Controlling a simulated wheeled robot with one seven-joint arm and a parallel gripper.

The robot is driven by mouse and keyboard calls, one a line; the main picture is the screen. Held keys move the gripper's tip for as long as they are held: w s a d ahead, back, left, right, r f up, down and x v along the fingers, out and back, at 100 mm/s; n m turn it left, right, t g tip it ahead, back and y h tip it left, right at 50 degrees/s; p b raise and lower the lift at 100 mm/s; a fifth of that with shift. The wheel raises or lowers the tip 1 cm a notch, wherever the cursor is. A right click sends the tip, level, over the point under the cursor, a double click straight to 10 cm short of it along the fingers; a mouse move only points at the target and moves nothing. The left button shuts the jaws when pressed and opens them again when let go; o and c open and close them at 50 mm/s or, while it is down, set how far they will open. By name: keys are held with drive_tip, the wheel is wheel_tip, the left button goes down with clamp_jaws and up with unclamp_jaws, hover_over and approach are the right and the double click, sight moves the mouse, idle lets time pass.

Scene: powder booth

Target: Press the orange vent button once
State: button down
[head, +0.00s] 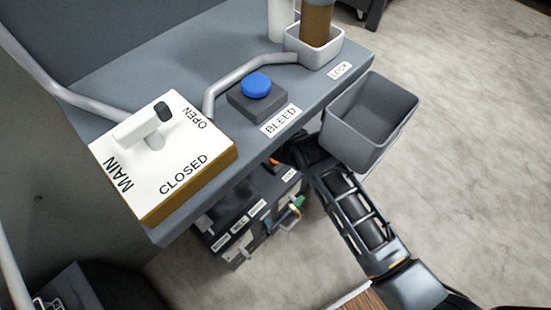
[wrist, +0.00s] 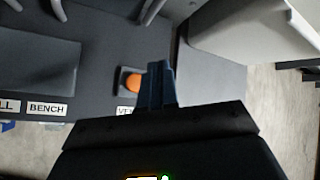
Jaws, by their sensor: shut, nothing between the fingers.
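The orange vent button (wrist: 132,83) sits on a dark square base in the wrist view, with a white label starting "VE" (wrist: 125,112) below it, partly covered. My gripper (wrist: 158,68) is shut and empty. Its fingers appear just right of the button and overlap the right side of its base in the picture. I cannot tell whether they touch it. In the head view, a small orange patch (head: 273,160) shows under the bench edge, beside my dark wrist; my fingertips are hidden there.
The bench (head: 185,60) carries a MAIN lever box (head: 150,185), a blue BLEED button (head: 257,85), a grey pipe and a small holder. A grey bin (head: 350,145) hangs at its front edge, close above my arm. A labelled cabinet (head: 235,240) stands below.

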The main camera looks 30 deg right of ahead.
wheel_tip(320, 180, down, 7)
drive_tip(key=b, duration=0.5)
drive_tip(key=shift+r, duration=0.1)
drive_tip(key=shift+f+b, duration=0.45)
drive_tip(key=shift+f, duration=0.05)
drive_tip(key=shift+f, duration=0.1)
idle(1.2)
drive_tip(key=shift+f, duration=0.3)
drive_tip(key=shift+f+b, duration=0.4)
drive_tip(key=shift+f, duration=0.1)
idle(0.7)
drive_tip(key=shift+r, duration=0.15)
drive_tip(key=shift+r+p, duration=0.75)
drive_tip(key=shift+p, duration=0.25)
